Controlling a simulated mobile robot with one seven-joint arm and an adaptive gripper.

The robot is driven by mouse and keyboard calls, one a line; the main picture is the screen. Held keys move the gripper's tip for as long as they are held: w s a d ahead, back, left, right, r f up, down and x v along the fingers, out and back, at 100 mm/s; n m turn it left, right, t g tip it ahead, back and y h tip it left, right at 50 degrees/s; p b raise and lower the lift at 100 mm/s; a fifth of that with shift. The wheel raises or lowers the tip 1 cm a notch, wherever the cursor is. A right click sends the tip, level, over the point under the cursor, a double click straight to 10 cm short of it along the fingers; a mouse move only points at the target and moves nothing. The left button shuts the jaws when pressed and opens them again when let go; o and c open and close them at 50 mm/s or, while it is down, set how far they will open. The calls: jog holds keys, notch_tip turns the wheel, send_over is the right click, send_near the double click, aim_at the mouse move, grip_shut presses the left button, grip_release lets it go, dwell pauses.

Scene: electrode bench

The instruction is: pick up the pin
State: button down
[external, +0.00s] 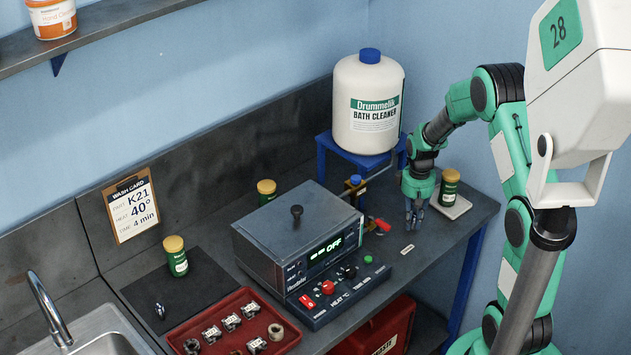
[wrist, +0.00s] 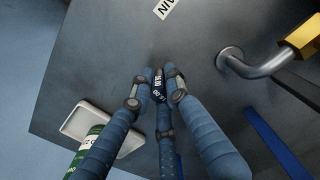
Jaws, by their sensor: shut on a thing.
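My gripper (external: 415,222) points down just above the right part of the bench, between the red tap handle and a pale dish. In the wrist view its blue jointed fingers (wrist: 157,82) are closed together at their tips. A small dark piece with white marks (wrist: 158,92) shows between the fingertips; I take it to be the pin. The fingers cover most of it, so its full shape is hidden. In the external view I cannot make it out within the fingers.
The pale dish (external: 462,209) carries a green jar (external: 449,188) right of my gripper. The grey heater box (external: 290,225), red tap handle (external: 383,225) and bath cleaner jug (external: 367,135) stand to the left. A small label (external: 407,249) lies on open bench in front.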

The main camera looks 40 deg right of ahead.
aim_at(414, 215)
jog(key=shift+r, duration=0.8)
notch_tip(414, 215, up, 2)
jog(key=shift+r+p, duration=0.15)
jog(key=shift+p, duration=0.3)
jog(key=s+a, duration=0.4)
jog(key=s, duration=0.3)
jog(key=s+a+r+p, duration=0.1)
jog(key=s+a, duration=0.2)
jog(key=s, duration=0.4)
jog(key=shift+a, duration=0.35)
